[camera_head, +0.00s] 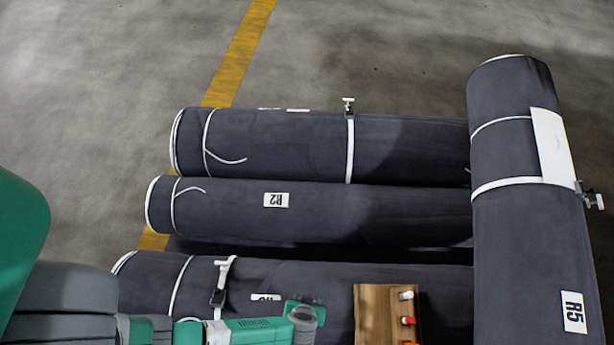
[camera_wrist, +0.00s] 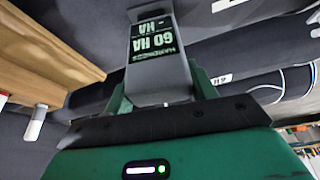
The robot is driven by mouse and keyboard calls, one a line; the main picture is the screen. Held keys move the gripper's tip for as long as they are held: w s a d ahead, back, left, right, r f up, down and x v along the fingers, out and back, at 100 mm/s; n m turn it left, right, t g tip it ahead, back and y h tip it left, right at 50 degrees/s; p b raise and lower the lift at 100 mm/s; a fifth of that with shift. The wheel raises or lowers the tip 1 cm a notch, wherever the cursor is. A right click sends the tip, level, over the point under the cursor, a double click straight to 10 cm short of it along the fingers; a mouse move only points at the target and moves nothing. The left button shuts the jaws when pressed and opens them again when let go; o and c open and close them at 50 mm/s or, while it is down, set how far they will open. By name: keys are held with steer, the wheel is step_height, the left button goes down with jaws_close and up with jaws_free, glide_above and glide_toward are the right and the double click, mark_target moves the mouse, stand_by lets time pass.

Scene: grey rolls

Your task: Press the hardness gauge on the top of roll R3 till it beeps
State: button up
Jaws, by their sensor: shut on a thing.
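My gripper (camera_wrist: 162,98) is shut on the hardness gauge (camera_wrist: 158,65), a grey body with a dark face and green lettering that includes "HA", seen upside down in the wrist view. In the head view my gripper (camera_head: 305,314) is at the lower middle, over the front roll (camera_head: 345,275). The gauge cannot be made out there. The front roll's label (camera_head: 266,297) is partly hidden, and no label reads clearly as R3. I cannot tell whether the gauge touches a roll.
Roll R2 (camera_head: 350,212) lies behind the front roll, with another strapped roll (camera_head: 270,138) beyond it. Roll R5 (camera_head: 525,235) lies crosswise at the right. A wooden block or box (camera_head: 374,312) with small white and red items is right of my gripper. Metal clamps stick out from straps.

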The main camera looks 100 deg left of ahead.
steer(key=shift+r+p, duration=3.35)
steer(key=shift+r, duration=0.25)
steer(key=shift+f, duration=0.1)
